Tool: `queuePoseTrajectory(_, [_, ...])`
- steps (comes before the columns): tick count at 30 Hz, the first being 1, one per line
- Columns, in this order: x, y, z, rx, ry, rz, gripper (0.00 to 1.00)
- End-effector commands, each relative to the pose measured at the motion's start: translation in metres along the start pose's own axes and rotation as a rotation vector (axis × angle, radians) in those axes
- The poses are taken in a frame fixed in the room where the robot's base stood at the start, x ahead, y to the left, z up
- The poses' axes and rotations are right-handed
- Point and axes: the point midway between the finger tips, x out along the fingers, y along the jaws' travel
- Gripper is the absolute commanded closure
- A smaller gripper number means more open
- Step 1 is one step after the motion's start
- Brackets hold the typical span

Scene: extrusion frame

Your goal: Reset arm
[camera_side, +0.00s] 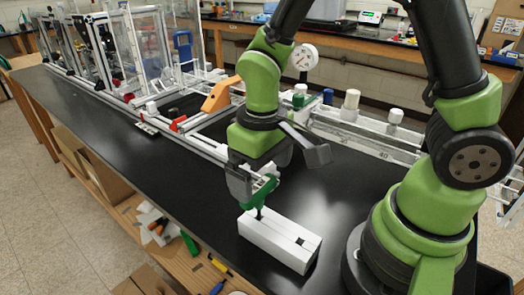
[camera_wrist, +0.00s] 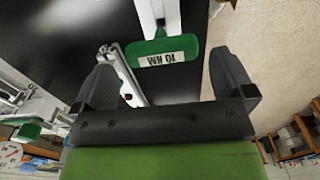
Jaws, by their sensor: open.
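My gripper (camera_side: 279,169) is open and empty, low over the front part of the bench. A green-handled tool (camera_side: 266,188) stands upright in a white block (camera_side: 287,246) just beside and below the fingers in the side view. In the wrist view, the green handle (camera_wrist: 150,47) carries a white label reading "10 NM", upside down. It lies ahead of the gap between the two spread grey fingers (camera_wrist: 165,78). Neither finger is seen gripping it; whether one touches it I cannot tell.
The extrusion frame (camera_side: 206,150) runs along the bench behind my gripper, with an orange bracket (camera_side: 221,95) on it. Bottles (camera_side: 350,102) stand on the right-hand rail. The black bench top (camera_side: 185,195) is clear left of the white block; its front edge is close.

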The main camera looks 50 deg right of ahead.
Motion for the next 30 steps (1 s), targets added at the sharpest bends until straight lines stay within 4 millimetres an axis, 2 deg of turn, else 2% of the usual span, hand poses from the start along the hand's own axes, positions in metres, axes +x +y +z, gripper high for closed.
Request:
queuePoseTrajectory(3, [-0.022,0.0,-0.001,0.0,0.007,-0.002,0.0])
queuePoseTrajectory(11, [-0.048,0.001,0.001,0.009,0.015,-0.007,0.0])
queuePoseTrajectory(14, [-0.065,0.006,0.004,0.042,0.063,-0.031,0.0])
queuePoseTrajectory(17, [-0.092,0.013,0.014,0.1,0.146,-0.074,0.0])
queuePoseTrajectory(22, [-0.135,0.027,0.042,0.207,0.318,-0.16,0.0])
queuePoseTrajectory(27, [-0.16,0.035,0.072,0.29,0.472,-0.232,0.0])
queuePoseTrajectory(30, [-0.167,0.036,0.085,0.319,0.534,-0.26,0.0])
